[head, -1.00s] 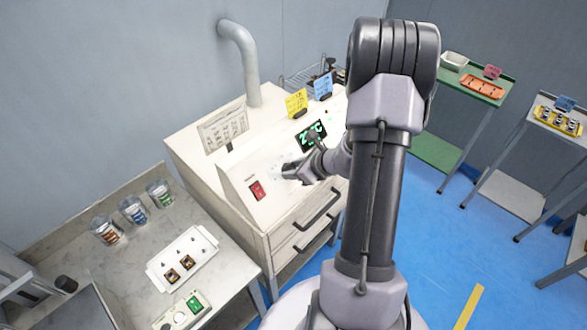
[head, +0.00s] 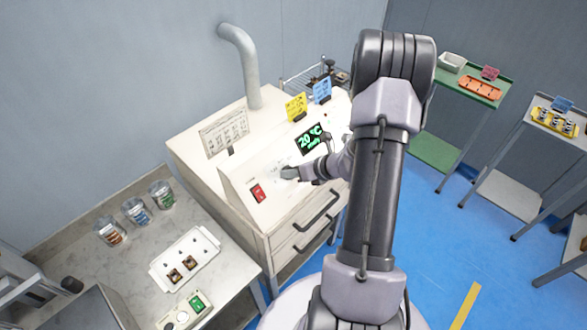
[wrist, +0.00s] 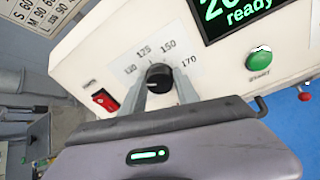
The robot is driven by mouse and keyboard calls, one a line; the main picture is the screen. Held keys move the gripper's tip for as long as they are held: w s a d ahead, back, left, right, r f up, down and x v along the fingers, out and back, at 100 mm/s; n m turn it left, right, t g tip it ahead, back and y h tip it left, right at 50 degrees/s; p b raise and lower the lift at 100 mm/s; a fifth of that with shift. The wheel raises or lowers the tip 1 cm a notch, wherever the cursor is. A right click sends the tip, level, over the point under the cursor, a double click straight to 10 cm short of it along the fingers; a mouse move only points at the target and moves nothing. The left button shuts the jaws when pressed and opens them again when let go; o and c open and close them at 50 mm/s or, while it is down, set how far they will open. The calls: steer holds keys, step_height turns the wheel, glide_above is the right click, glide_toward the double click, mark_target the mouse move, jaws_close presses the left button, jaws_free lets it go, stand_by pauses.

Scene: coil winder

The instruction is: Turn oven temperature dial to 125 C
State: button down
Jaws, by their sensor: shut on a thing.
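The black oven temperature dial (wrist: 159,77) sits on the oven's sloped white front panel, with printed numbers including 125, 150 and 170 around it. My gripper (wrist: 160,88) has one finger on each side of the dial and is shut on it. Which number the dial's mark points to is too small to tell. In the head view my gripper (head: 289,173) is at the panel and hides the dial. The green display (head: 310,139) reads 20 °C and "ready"; it is partly cut off in the wrist view (wrist: 231,12).
A red switch (wrist: 105,100) is left of the dial and a green button (wrist: 258,60) is right of it. Yellow (head: 297,106) and blue (head: 322,91) cards stand on the oven top. Drawer handles (head: 318,209) stick out below the panel. A side bench with jars (head: 136,211) stands left.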

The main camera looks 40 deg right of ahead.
steer(key=m+p, duration=0.2)
steer(key=m, duration=0.4)
steer(key=shift+p, duration=0.4)
steer(key=m+p, duration=0.1)
steer(key=m, duration=0.1)
steer(key=m+t+p, duration=0.1)
steer(key=m, duration=0.2)
steer(key=shift+s+d+f+m, duration=0.1)
steer(key=shift+f+m, duration=0.05)
steer(key=shift+m, duration=0.15)
steer(key=c, duration=0.9)
jaws_free()
steer(key=p+v, duration=0.1)
steer(key=v, duration=1.6)
steer(key=shift+s+d, duration=0.2)
steer(key=shift+s, duration=0.1)
